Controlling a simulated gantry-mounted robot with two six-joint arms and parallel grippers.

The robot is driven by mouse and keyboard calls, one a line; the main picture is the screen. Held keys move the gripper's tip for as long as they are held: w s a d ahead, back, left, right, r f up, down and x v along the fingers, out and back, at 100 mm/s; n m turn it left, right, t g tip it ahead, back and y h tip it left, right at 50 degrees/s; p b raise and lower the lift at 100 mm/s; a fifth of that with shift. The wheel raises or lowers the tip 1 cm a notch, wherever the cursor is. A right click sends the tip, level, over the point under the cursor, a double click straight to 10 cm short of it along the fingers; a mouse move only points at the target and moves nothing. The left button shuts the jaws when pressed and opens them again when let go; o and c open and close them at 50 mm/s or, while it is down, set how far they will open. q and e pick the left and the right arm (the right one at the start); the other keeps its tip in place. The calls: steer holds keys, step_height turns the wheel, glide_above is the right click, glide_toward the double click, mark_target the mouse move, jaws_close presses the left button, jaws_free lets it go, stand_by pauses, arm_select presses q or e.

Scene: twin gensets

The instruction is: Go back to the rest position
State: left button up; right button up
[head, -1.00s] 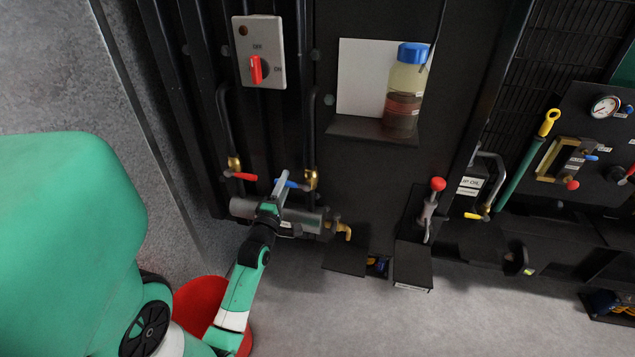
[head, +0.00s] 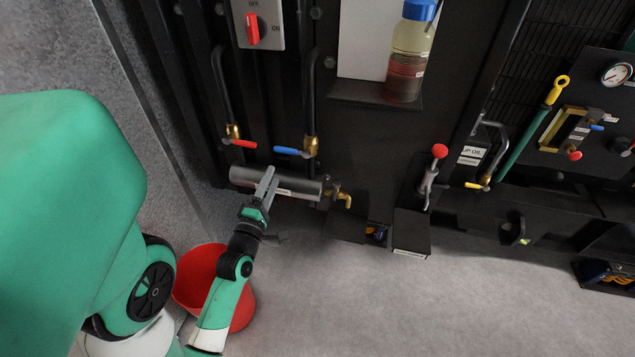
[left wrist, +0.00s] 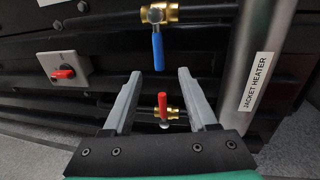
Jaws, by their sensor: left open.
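My left gripper (head: 265,188) is in front of the silver jacket heater cylinder (head: 296,186) in the head view, with its fingers apart and nothing between them. In the left wrist view the two grey fingers (left wrist: 157,100) are spread. A blue-handled valve (left wrist: 157,45) and a red-handled valve (left wrist: 163,108) show beyond them, with the labelled jacket heater (left wrist: 262,70) at the right. In the head view the red handle (head: 240,143) and blue handle (head: 290,151) sit on brass valves above the cylinder. My right gripper is not in view.
A red bucket (head: 187,284) stands on the floor behind my left arm. A rotary switch (head: 254,27) is at the top. A bottle with a blue cap (head: 408,60) stands on a shelf. A red-knobbed lever (head: 437,153) is to the right. The floor at lower right is clear.

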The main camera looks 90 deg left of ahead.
arm_select(q)
steer(key=shift+d, duration=0.3)
